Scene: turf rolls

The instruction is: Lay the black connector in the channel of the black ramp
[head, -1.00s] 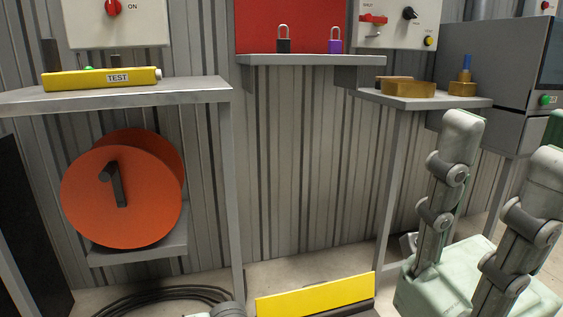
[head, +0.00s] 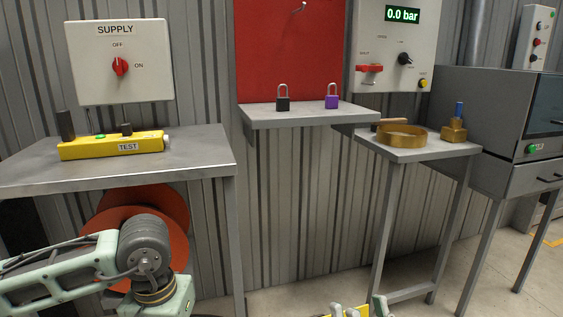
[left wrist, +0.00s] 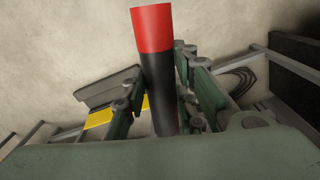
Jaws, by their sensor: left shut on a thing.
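In the left wrist view my left gripper (left wrist: 160,85) is shut on the black connector (left wrist: 162,112), a black cylinder with a red end. In the head view only the left arm and wrist show, at the lower left; those fingers and the connector are out of frame. A dark slab (left wrist: 108,88) beside a yellow strip (left wrist: 98,118) lies beyond the left fingers, apparently the black ramp with its yellow lid. Its channel cannot be made out. My right gripper (head: 358,311) shows only its fingertips at the bottom edge, apart, with yellow between and behind them.
A shelf (head: 200,175) at left holds a yellow tester (head: 110,145). Orange discs (head: 175,205) sit below it, behind my left arm. A middle shelf (head: 300,118) holds two padlocks. A right stand (head: 420,153) holds brass parts. A black cable coil (left wrist: 238,82) lies on the floor.

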